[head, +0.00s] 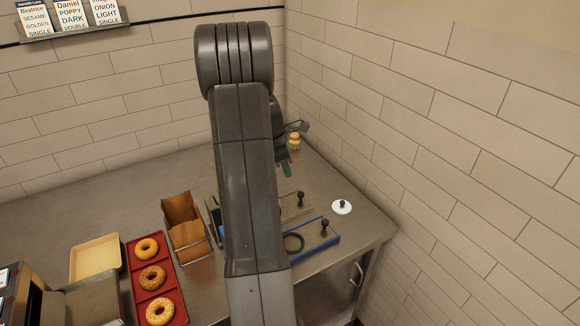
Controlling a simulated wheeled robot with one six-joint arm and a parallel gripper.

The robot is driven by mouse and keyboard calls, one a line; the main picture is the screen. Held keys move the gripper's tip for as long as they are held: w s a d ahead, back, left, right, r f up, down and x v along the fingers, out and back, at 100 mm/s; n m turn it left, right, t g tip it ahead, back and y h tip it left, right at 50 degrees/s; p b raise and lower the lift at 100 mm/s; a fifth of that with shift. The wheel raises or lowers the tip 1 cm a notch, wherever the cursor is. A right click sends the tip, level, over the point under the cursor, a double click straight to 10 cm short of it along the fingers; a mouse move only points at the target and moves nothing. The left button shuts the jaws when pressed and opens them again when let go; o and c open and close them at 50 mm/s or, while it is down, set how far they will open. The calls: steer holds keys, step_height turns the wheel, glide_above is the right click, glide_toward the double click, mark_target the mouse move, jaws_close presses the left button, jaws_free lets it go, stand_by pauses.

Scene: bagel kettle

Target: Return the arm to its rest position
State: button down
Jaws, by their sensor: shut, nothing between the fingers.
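My arm rises through the middle of the head view, with its thick elbow high in front of the tiled wall. My gripper (285,165) shows only in part, just right of the arm over the back of the steel counter (120,195). It is shut with nothing held. Much of my wrist and the counter behind the arm are hidden.
Right of the arm are a blue-framed board with black knobs (322,240), a white lid (342,207) and small jars (294,142). Left are paper bags (185,225), a red tray (173,285) of bagels and a pale tray (96,258). Walls meet behind.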

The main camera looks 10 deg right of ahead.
steer(key=shift+a+r, duration=0.1)
steer(key=shift+a, duration=0.05)
steer(key=b, duration=0.4)
glide_above(298, 198)
steer(key=s+a, duration=0.1)
steer(key=shift+a+f, duration=0.2)
steer(key=shift+f, duration=3.9)
